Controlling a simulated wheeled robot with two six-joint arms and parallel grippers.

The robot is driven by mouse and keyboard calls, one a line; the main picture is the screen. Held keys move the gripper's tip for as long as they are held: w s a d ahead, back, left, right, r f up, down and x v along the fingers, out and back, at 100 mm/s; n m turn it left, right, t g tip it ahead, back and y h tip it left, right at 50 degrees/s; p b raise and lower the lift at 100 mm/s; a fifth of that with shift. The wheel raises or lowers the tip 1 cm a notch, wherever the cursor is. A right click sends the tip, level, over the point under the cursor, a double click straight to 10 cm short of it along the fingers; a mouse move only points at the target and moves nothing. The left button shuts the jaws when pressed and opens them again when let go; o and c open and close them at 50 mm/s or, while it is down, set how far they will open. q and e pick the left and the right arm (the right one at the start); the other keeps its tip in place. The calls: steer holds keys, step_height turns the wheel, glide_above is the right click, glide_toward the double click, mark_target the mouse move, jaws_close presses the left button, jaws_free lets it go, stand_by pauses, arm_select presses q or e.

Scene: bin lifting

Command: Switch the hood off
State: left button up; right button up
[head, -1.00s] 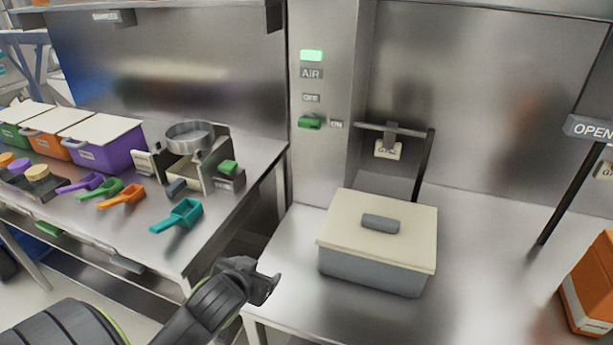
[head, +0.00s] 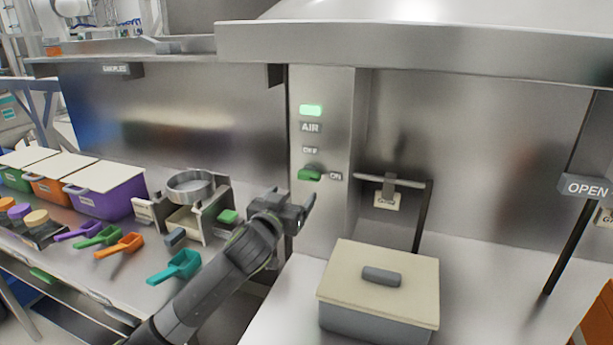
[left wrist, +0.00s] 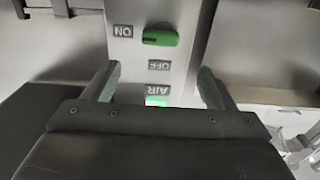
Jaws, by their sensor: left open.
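The hood's green switch knob (head: 311,173) is on the steel column under the AIR and OFF labels. Its handle lies sideways toward the ON label (head: 335,176). The green AIR lamp (head: 311,110) above it is lit. My left gripper (head: 304,212) is open and empty, below and slightly left of the knob, apart from it. In the left wrist view the knob (left wrist: 160,36) appears upside down beyond the open fingers, with the OFF label (left wrist: 159,65) between it and the lamp. My right gripper is not in view.
A grey bin with a cream lid (head: 378,270) stands on the hood bench, right of my left arm. Coloured scoops (head: 175,267) and a sieve stand (head: 190,187) are on the left bench.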

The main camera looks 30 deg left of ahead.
mark_target(307, 176)
arm_select(q)
steer(key=p+x, duration=0.1)
steer(key=x, duration=1)
steer(key=shift+d+p, duration=0.1)
steer(key=shift+p, duration=0.2)
steer(key=shift+s, duration=0.1)
steer(key=c, duration=1)
